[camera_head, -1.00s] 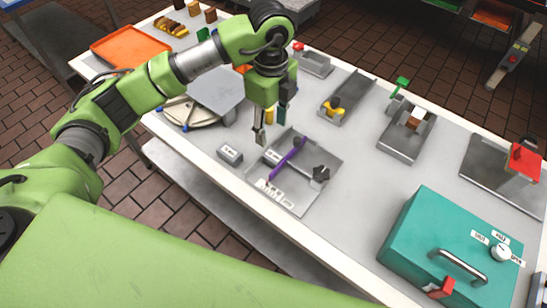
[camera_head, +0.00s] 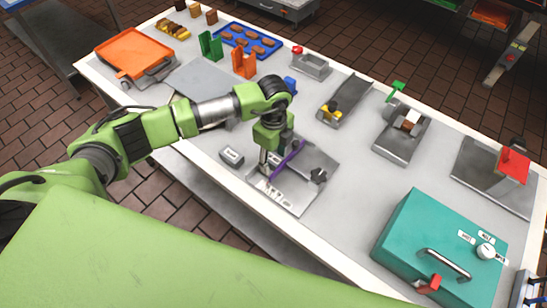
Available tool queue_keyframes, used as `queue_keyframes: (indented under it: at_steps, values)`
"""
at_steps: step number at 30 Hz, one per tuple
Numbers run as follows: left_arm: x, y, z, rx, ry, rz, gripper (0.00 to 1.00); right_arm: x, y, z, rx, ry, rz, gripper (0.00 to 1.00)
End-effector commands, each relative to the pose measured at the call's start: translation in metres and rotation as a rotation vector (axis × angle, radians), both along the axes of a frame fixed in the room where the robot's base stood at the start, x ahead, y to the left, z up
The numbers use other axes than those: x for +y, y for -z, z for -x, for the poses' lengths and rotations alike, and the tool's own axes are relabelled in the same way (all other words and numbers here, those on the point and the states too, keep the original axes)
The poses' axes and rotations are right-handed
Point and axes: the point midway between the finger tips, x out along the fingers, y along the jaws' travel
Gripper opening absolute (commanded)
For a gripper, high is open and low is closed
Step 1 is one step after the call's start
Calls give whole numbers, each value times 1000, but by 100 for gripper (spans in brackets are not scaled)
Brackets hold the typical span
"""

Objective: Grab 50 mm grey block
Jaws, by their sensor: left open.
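A small grey block (camera_head: 231,157) with a white label lies on the table, just left of a grey metal fixture (camera_head: 298,200). A purple bar (camera_head: 288,159) crosses the fixture at a slant. My left gripper (camera_head: 267,170) points down at the fixture's left side, just left of the purple bar and right of the labelled block. It is open. A second labelled block, seen earlier in the fixture, is hidden by the gripper now. I cannot tell whether the fingers touch it. I cannot read the block sizes. My right gripper is not in view.
A dark knob (camera_head: 318,175) stands on the fixture's right side. A teal box (camera_head: 420,225) with a handle is at the front right. Other stations (camera_head: 345,100) line the table's back. An orange tray (camera_head: 135,50) is at the far left. The table between fixture and teal box is clear.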

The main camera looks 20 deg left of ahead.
Motion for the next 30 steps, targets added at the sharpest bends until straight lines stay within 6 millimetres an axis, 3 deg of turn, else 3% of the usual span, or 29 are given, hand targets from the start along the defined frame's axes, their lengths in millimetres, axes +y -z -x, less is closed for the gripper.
queue_keyframes:
  at_steps: [6,11,23,30]
  values:
    - [0,2,0,-1,0,0,47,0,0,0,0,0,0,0]
    - [0,1,0,-1,0,0,6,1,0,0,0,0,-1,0]
    - [0,-5,-2,-3,-2,2,6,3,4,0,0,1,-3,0]
    - [0,-48,-2,-7,0,1,6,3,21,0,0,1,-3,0]
